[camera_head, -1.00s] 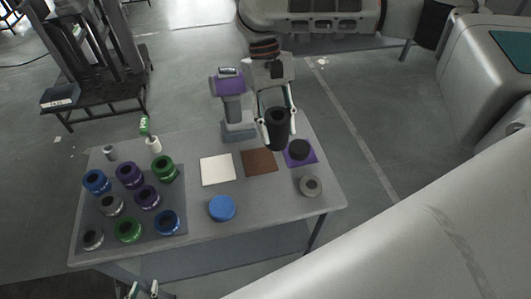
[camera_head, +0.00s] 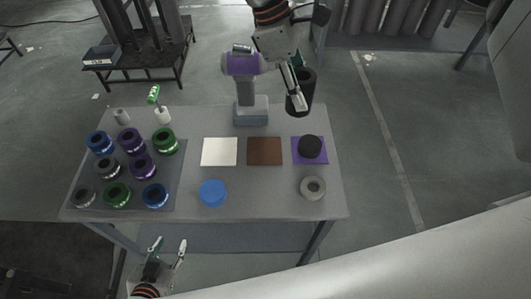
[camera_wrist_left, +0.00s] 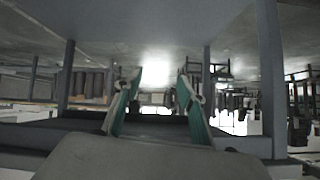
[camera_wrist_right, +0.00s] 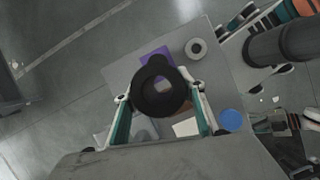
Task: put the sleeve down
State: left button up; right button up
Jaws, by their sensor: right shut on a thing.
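The sleeve (camera_head: 307,90) is a dark hollow cylinder, held upright at the table's far right edge in the head view. My right gripper (camera_head: 297,98) is shut on it. In the right wrist view, the sleeve (camera_wrist_right: 159,88) shows its round bore between the fingers of my right gripper (camera_wrist_right: 160,100), above the table. My left gripper (camera_head: 167,248) is open and empty below the table's front edge. In the left wrist view, the fingers of my left gripper (camera_wrist_left: 158,100) stand apart with nothing between them.
On the table (camera_head: 262,205) lie a white square (camera_head: 219,151), a brown square (camera_head: 264,151) and a purple square (camera_head: 322,160) bearing a black disc (camera_head: 310,146). A blue disc (camera_head: 212,193) and grey ring (camera_head: 313,187) lie in front. Several coloured rings fill a mat (camera_head: 178,185) at left.

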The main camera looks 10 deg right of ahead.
jog(key=w+a+r+n+t+y+b, duration=0.1)
jog(key=a+r+n+t+b, duration=0.2)
jog(key=n, duration=0.5)
jog(key=w+a+n+t+y+b, duration=0.1)
jog(key=a+n+t, duration=0.2)
jog(key=a+n, duration=0.35)
jog(key=shift+n, duration=0.95)
jog(key=f+b, duration=0.2)
jog(key=f, duration=0.4)
jog(key=d+f+b, duration=0.1)
jog(key=f+b, duration=0.1)
jog(key=f, duration=0.5)
jog(key=f+b, duration=0.2)
jog(key=f, duration=0.4)
jog(key=shift+d+f, duration=0.3)
pick_arm(q)
notch_tip(320, 180, down, 7)
jog(key=shift+w+d+f, duration=0.15)
jog(key=shift+w, duration=0.25)
pick_arm(e)
jog(key=shift+r, duration=0.1)
